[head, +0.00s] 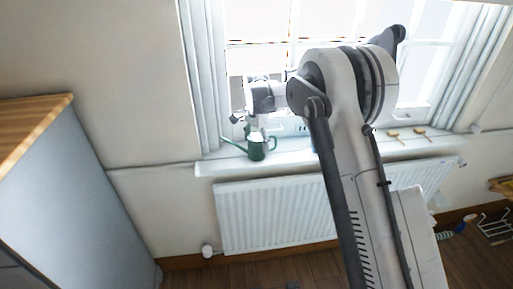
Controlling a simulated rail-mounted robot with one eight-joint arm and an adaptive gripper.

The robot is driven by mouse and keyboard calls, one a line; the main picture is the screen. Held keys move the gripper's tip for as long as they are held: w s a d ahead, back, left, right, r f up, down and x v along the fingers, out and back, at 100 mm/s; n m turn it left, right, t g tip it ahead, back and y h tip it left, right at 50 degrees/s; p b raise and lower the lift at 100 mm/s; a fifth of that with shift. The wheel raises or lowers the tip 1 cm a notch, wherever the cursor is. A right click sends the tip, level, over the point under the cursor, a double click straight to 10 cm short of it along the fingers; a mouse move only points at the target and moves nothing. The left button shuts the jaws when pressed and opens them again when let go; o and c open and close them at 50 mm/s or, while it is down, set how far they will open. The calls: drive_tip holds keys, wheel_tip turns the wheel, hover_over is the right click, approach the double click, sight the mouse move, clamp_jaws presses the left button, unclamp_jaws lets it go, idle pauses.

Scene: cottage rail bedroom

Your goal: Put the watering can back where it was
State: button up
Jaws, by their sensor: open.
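The green watering can (257,153) stands upright on the white windowsill (212,168), near its left end. Its spout points left and its handle is on the right. My gripper (253,131) is open, small in the head view, and comes down right over the top of the can. I cannot tell whether the fingers touch the can or are around part of it. My arm crosses the middle of the view and hides part of the sill and window.
Two small wooden-looking items (393,135) lie on the sill to the right of my arm. A white radiator (270,218) is below the sill. A tall cabinet (70,190) with a wooden top stands at left. A wire rack (495,228) is at lower right.

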wheel_tip(320, 180, up, 10)
drive_tip(key=shift+f, duration=0.2)
drive_tip(key=s+d+r+n+t, duration=0.2)
drive_tip(key=s+d+r, duration=0.55)
drive_tip(key=s, duration=0.25)
drive_tip(key=s+d+r+n+t, duration=0.1)
drive_tip(key=s+d+r+n, duration=0.1)
drive_tip(key=s+d+r, duration=0.6)
drive_tip(key=s+d+f+n+t, duration=0.1)
drive_tip(key=s+d+f, duration=0.1)
drive_tip(key=s, duration=0.6)
drive_tip(key=s+d+f+n+t, duration=0.1)
drive_tip(key=s+d+f+n, duration=0.1)
drive_tip(key=s, duration=0.7)
drive_tip(key=s+d+f+n+t, duration=0.2)
drive_tip(key=s+d+f, duration=0.1)
drive_tip(key=s, duration=0.6)
drive_tip(key=shift+s+d, duration=0.15)
drive_tip(key=shift+d, duration=0.3)
